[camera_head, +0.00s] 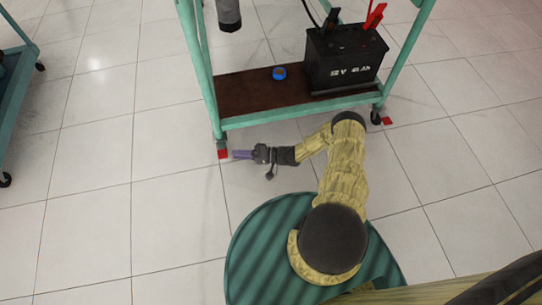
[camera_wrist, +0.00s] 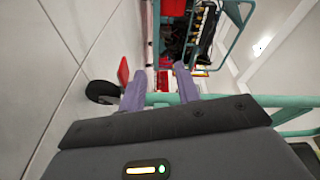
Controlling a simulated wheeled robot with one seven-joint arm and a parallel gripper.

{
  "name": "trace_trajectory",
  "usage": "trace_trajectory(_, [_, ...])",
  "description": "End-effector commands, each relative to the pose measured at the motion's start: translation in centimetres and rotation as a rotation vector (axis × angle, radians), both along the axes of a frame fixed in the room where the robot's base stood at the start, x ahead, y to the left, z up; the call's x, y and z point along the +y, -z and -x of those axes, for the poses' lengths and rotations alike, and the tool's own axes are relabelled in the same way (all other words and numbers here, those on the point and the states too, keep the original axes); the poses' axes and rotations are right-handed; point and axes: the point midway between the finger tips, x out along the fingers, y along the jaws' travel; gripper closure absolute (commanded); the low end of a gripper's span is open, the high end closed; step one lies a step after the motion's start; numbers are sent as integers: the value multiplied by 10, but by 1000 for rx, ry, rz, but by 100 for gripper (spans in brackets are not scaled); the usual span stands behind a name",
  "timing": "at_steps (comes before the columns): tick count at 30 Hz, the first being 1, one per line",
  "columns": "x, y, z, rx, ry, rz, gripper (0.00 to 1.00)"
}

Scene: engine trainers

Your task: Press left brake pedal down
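The left brake pedal (camera_head: 223,154) is a small red tab at the foot of the cart's left front leg, by the floor. In the wrist view the red pedal (camera_wrist: 123,72) shows just beyond the tip of one finger, above the black caster wheel (camera_wrist: 103,92). My gripper (camera_head: 239,154) is low over the floor, just right of the pedal and pointing left at it. In the wrist view its two purple fingers (camera_wrist: 160,84) stand apart with nothing between them. I cannot tell whether a finger touches the pedal.
The green cart frame (camera_head: 300,112) stands just behind my arm. Its brown shelf (camera_head: 245,95) holds a black battery (camera_head: 343,58) and a blue roll (camera_head: 279,73). Another red pedal (camera_head: 387,120) is at the right leg.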

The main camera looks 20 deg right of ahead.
Motion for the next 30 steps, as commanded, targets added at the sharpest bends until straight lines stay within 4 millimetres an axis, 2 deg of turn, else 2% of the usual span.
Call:
trace_trajectory(1, [-50,14,11,34,116,-12,67])
trace_trajectory(30, [-96,14,38,33,115,-13,67])
